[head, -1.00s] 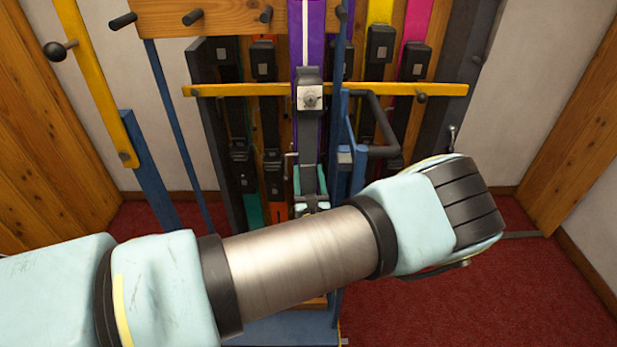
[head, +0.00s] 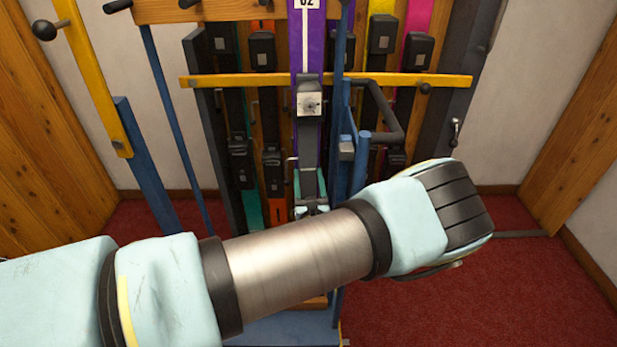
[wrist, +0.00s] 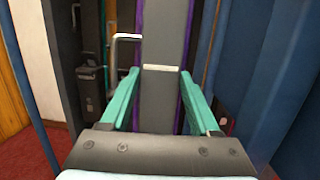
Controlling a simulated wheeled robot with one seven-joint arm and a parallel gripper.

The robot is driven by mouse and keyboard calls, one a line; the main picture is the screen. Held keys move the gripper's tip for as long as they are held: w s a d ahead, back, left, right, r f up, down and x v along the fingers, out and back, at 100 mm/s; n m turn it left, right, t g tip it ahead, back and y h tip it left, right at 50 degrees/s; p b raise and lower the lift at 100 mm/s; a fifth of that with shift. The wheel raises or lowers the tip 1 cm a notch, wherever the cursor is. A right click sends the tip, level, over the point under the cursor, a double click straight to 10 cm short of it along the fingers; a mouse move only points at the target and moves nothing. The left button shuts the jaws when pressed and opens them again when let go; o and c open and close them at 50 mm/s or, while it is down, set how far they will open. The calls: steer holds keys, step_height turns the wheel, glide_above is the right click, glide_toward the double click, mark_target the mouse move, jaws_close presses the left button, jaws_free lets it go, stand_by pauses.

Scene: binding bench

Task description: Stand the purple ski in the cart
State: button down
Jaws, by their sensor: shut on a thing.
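The purple ski (head: 318,45) stands about upright at the middle of the head view, with a white label near the top edge and a dark binding on its face. It also fills the middle of the wrist view as a dark strip with purple edges (wrist: 184,100). My gripper (wrist: 160,74) is shut on it, a mint finger along each side. The fingers also show low on the ski in the head view (head: 309,172). The cart has a yellow crossbar (head: 235,81) behind the ski and a blue base (head: 280,334). My arm hides the ski's lower end, so I cannot tell if it touches the base.
Several other skis with black bindings stand behind the crossbar, including a yellow one (head: 381,8) and a pink one (head: 417,14). A blue post (head: 339,60) and a dark handle (head: 388,115) are close on the ski's right. Red floor (head: 500,290) is clear at right.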

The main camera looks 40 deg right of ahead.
steer(key=shift+r, duration=0.1)
steer(key=shift+c, duration=2)
jaws_free()
steer(key=o, duration=0.4)
steer(key=shift+c, duration=0.2)
steer(key=shift+o, duration=0.2)
steer(key=shift+f, duration=0.25)
steer(key=shift+r, duration=0.1)
steer(key=p+v, duration=0.2)
steer(key=v, duration=1.1)
